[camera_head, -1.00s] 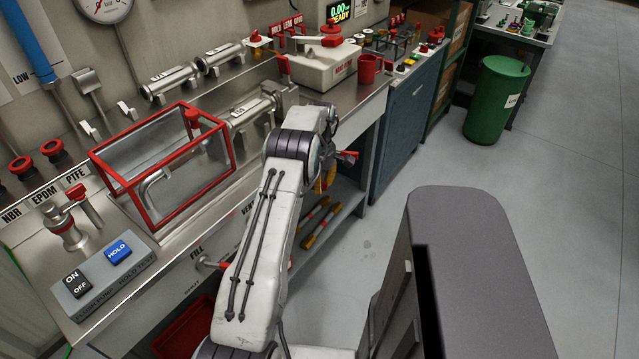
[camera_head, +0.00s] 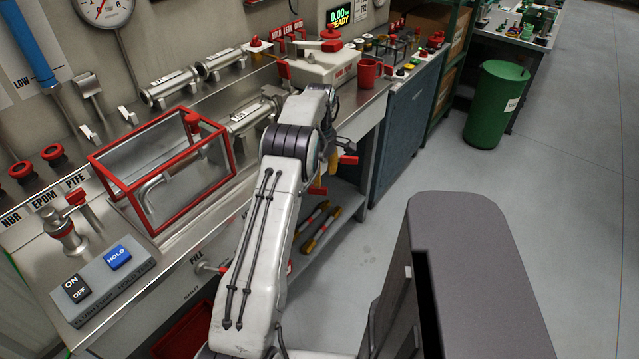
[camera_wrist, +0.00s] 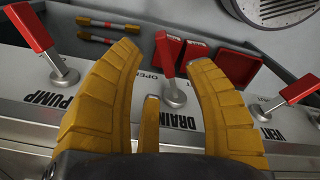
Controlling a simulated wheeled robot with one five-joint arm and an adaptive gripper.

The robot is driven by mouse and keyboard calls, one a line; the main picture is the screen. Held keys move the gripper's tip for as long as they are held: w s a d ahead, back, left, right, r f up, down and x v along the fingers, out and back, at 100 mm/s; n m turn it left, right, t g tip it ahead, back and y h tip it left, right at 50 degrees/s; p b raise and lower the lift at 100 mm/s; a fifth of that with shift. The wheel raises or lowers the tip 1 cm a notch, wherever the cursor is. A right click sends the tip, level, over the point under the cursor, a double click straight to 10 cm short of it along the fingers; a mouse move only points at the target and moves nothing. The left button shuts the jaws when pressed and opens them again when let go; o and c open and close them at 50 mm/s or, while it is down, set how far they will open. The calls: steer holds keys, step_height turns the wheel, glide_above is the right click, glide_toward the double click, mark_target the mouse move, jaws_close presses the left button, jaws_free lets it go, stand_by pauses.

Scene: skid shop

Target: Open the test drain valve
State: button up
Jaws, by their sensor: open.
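In the wrist view, the drain valve (camera_wrist: 166,62) is a red lever on a round metal stem, set in a steel front panel beside the label DRAIN (camera_wrist: 184,115). The red lever by the label PUMP (camera_wrist: 38,38) is left of the fingers, and the red lever by the label VENT (camera_wrist: 294,92) is to the right. In the head view my arm hides most of the gripper and the drain lever.
In the head view, a red-framed clear guard (camera_head: 160,170) and a switch box (camera_head: 100,285) stand on the bench. A green bin (camera_head: 495,105) stands on open floor.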

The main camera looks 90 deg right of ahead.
step_height(320, 180, up, 6)
stand_by(0.4)
stand_by(0.9)
